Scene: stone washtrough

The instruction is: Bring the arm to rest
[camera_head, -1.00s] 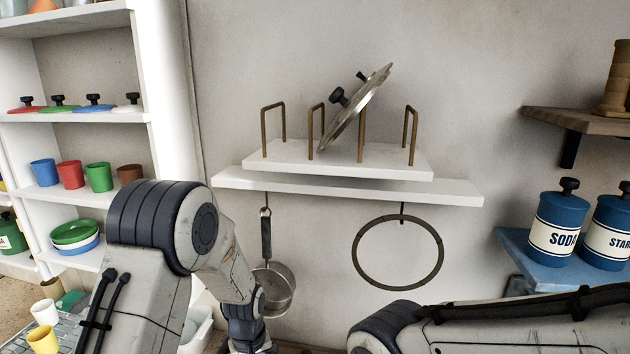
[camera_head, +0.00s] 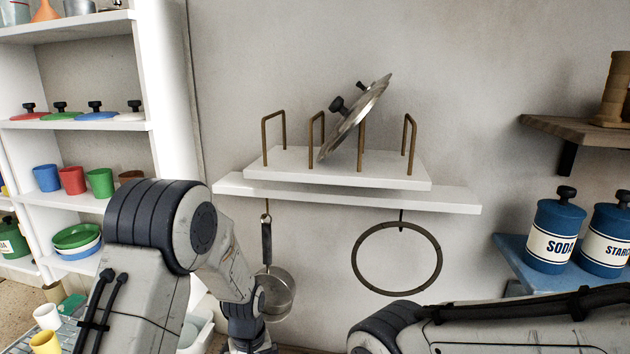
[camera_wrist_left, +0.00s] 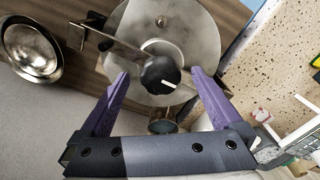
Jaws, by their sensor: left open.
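My left arm (camera_head: 150,260) comes in from the lower left in the head view, and its gripper is cut off by the bottom edge. In the left wrist view my left gripper (camera_wrist_left: 158,72) is open, its purple fingers apart. A black knob (camera_wrist_left: 160,75) on a round steel lid or disc (camera_wrist_left: 190,35) shows between the fingers; I cannot tell how far below them it lies. No contact is visible. My right arm (camera_head: 500,325) lies across the lower right of the head view, its gripper out of sight.
A white wall shelf (camera_head: 350,195) carries a rack (camera_head: 300,165) with a tilted steel lid (camera_head: 355,118). A small pan (camera_head: 275,290) and a ring (camera_head: 357,260) hang below. Shelves with cups stand left; blue canisters (camera_head: 555,230) stand right. A metal bowl (camera_wrist_left: 30,50) shows in the wrist view.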

